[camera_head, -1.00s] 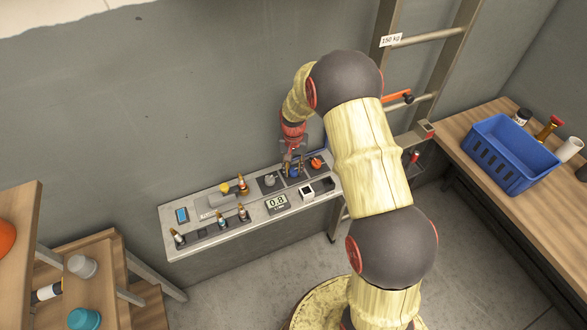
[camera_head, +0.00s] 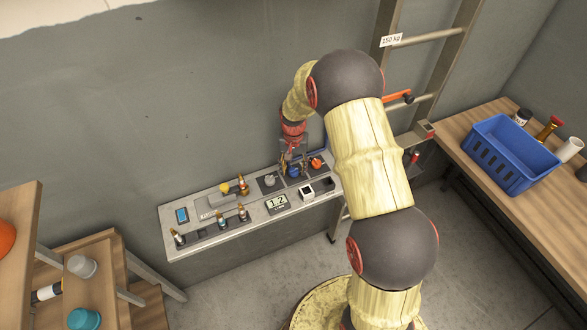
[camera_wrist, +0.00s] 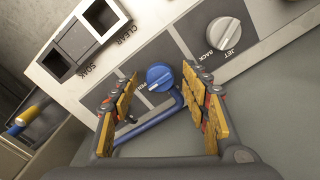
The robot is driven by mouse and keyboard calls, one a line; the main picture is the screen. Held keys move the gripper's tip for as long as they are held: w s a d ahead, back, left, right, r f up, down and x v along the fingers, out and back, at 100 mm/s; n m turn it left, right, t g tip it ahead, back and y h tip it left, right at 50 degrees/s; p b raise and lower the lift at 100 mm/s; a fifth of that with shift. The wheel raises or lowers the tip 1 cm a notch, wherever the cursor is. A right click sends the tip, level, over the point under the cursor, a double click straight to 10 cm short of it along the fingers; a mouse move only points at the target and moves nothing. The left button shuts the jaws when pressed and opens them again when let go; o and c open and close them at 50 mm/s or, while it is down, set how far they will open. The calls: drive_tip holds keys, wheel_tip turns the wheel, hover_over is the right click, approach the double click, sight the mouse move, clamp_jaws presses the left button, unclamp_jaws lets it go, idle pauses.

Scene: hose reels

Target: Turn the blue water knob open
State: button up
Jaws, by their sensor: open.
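The blue knob (camera_head: 293,171) sits on the grey panel (camera_head: 228,225) against the wall, between a grey knob (camera_head: 270,180) and an orange-red knob (camera_head: 316,163). In the wrist view the blue knob (camera_wrist: 159,76) is round with a pale ridge across its face. A blue bar runs below it; its link to the knob is unclear. My gripper (camera_head: 293,158) is over the blue knob. In the wrist view my gripper (camera_wrist: 160,88) has its yellow-padded fingers spread on either side of the knob, with gaps between.
Small bottle-like parts (camera_head: 242,184) stand on the panel's left. A ladder (camera_head: 430,90) and a blue basket (camera_head: 512,150) on a bench are at right.

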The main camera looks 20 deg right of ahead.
sight(294, 170)
wheel_tip(294, 170, up, 12)
drive_tip(key=shift+f, duration=0.2)
drive_tip(key=shift+n, duration=0.3)
idle(0.4)
drive_tip(key=s+a+r+n+t+b, duration=0.2)
drive_tip(key=s+a+r, duration=0.1)
drive_tip(key=s, duration=0.7)
drive_tip(key=s+a+r+n+t+b, duration=0.1)
drive_tip(key=s+a+r+n+b, duration=0.1)
drive_tip(key=s+r, duration=0.4)
drive_tip(key=s+a+r+n+t+b, duration=0.2)
drive_tip(key=s+a+r+b, duration=0.2)
drive_tip(key=s, duration=1)
drive_tip(key=shift+s+a+r+t, duration=0.15)
drive_tip(key=shift+a+r+t, duration=0.15)
drive_tip(key=shift+r, duration=0.45)
